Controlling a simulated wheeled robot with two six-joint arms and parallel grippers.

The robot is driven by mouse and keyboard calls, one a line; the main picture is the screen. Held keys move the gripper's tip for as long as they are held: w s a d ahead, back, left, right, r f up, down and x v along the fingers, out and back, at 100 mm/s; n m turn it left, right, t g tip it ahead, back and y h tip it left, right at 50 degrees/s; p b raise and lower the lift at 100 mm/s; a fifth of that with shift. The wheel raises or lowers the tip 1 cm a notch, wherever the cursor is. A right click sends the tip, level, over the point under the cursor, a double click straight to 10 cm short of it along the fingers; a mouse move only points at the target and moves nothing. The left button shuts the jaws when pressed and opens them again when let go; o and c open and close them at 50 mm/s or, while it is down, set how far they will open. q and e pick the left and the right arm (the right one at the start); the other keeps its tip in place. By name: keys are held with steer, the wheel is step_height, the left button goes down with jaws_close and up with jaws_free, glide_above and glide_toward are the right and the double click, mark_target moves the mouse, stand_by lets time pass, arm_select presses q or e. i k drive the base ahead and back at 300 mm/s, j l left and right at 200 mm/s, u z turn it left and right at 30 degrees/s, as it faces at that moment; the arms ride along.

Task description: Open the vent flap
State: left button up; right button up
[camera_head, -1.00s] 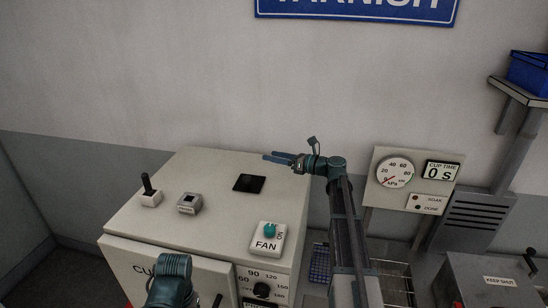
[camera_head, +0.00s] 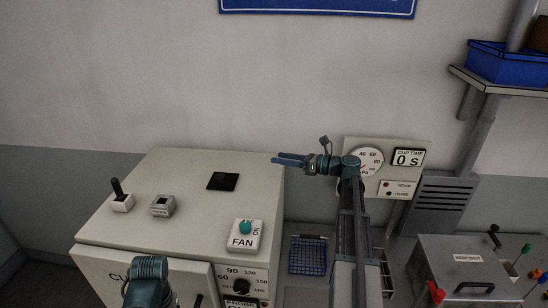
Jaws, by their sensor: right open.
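A pale grey cabinet (camera_head: 165,222) stands at the left. Its top carries a flat black square (camera_head: 223,181), which may be the vent flap; I cannot tell for sure. A black-handled lever (camera_head: 120,197) on a white base stands at the top's left side, with a small grey switch block (camera_head: 162,206) beside it. My right gripper (camera_head: 275,159) is open and empty, pointing left at the cabinet's far right corner, apart from the black square and the lever. A teal part of my left arm shows at the bottom left; its gripper is not in view.
A FAN switch (camera_head: 245,235) with a teal knob sits on the cabinet's front right. A gauge panel (camera_head: 388,170) stands behind my right arm. A blue wire basket (camera_head: 308,255) is right of the cabinet. A lidded grey box (camera_head: 465,262) and a shelf with a blue bin (camera_head: 495,62) are right.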

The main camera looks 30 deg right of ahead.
mark_target(226, 182)
steer(key=k+l, duration=0.75)
steer(key=l, duration=0.25)
